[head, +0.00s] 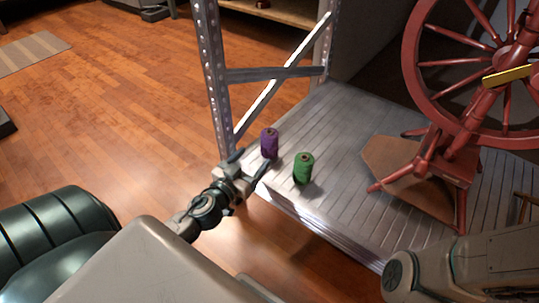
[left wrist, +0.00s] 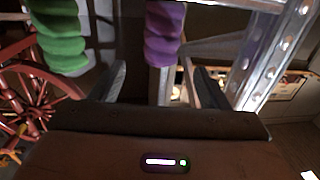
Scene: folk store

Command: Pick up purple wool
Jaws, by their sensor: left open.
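The purple wool (head: 269,143) is a small upright spool on the front left corner of a grey slatted metal shelf (head: 340,150). My left gripper (head: 249,162) is open, with its fingers just in front of the purple wool and pointing at it. In the left wrist view the purple wool (left wrist: 164,35) appears beyond the two fingers (left wrist: 160,85), roughly between them, with its end cut off by the frame edge. No contact with it is visible. My right gripper is not in view; part of my right arm shows at the lower right.
A green wool spool (head: 303,168) stands close to the right of the purple one; it also shows in the left wrist view (left wrist: 62,38). A perforated metal post (head: 217,85) rises just left of the purple wool. A red spinning wheel (head: 440,165) stands farther right on the shelf.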

